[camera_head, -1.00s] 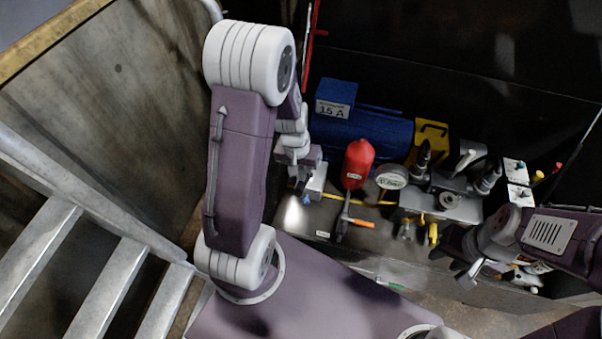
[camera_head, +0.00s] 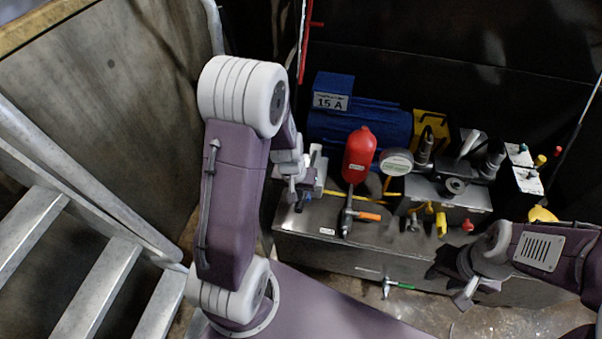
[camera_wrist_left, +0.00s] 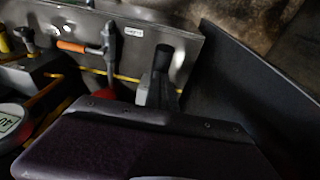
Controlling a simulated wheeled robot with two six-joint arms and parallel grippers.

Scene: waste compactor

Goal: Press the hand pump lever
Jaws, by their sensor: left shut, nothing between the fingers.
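My left gripper (camera_head: 304,192) is shut and empty at the left end of the grey power unit (camera_head: 300,222), partly hidden by its own wrist. A grey fitting with an orange handle (camera_head: 368,216) stands to the right of the gripper; the orange handle also shows in the left wrist view (camera_wrist_left: 71,46). My right gripper (camera_head: 464,296) hangs in front of the unit at the right; its opening is unclear.
A red accumulator (camera_head: 358,155), a blue motor (camera_head: 365,128), a round gauge (camera_head: 396,162) and a valve block (camera_head: 450,192) crowd the unit's top. Metal stairs (camera_head: 85,290) stand at the left. A green-handled drain valve (camera_head: 400,286) sticks out at the front.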

